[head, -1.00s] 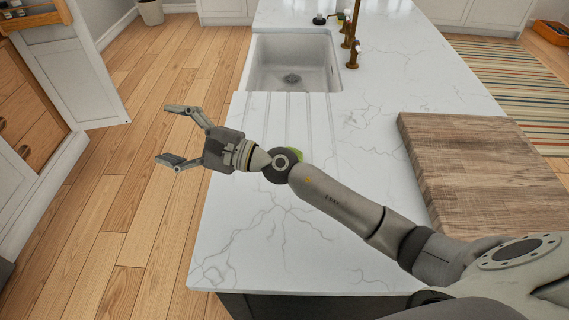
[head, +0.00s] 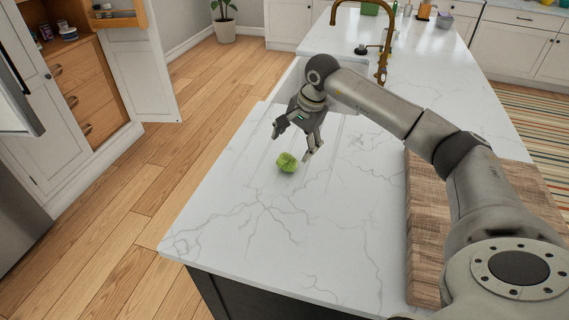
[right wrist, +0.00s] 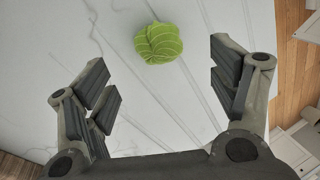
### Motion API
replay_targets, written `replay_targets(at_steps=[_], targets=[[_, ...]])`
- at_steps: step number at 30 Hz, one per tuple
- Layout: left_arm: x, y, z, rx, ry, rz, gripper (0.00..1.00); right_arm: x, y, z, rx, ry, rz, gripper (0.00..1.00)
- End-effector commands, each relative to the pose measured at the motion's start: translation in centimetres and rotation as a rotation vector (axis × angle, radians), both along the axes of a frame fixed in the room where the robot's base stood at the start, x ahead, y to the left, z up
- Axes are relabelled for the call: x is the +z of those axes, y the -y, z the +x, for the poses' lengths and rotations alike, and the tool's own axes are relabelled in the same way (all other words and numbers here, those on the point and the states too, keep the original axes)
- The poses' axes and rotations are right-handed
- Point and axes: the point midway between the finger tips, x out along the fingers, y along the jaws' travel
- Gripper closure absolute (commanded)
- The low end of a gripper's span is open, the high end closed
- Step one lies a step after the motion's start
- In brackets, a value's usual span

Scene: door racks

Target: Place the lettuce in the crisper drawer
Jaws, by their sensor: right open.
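The lettuce (head: 287,162) is a small green head on the white marble counter, near the grooves in front of the sink. My right gripper (head: 293,140) is open and empty, pointing down just beyond and above the lettuce. In the right wrist view the lettuce (right wrist: 158,43) lies ahead of the spread fingers (right wrist: 165,90), apart from both. My left gripper is not in view. No crisper drawer can be made out; part of a grey appliance (head: 20,225) shows at the left edge.
A wooden cutting board (head: 425,230) lies on the counter at the right. The sink and brass faucet (head: 383,55) are behind my right arm. An open cabinet with wooden drawers (head: 85,85) stands at the left. The wooden floor (head: 150,190) between is clear.

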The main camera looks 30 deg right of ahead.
Motion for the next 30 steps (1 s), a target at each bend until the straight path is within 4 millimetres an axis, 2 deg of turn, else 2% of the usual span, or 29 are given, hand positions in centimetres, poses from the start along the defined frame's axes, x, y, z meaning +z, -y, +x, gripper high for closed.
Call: replay_targets(at_steps=[3,6,11,14,18,27,30], targets=[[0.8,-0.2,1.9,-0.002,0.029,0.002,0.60,-1.5,-0.2,0.5,0.000,-0.002,0.002,0.19],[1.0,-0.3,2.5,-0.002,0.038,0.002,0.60,-2.4,-0.3,0.7,0.001,-0.001,0.002,0.19],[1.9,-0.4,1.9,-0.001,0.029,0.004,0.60,-3.6,-0.4,0.9,0.002,-0.003,0.002,0.19],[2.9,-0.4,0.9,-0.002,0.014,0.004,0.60,-5.1,-0.6,1.1,0.002,-0.005,0.004,0.19],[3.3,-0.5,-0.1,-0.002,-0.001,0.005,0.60,-7.0,-0.8,1.7,0.002,0.000,0.004,0.19],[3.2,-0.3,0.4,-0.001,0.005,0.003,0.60,-7.7,-0.7,1.9,0.002,0.002,0.002,0.19],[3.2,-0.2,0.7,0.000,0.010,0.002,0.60,-7.7,-0.7,1.9,0.002,0.002,0.002,0.31]])
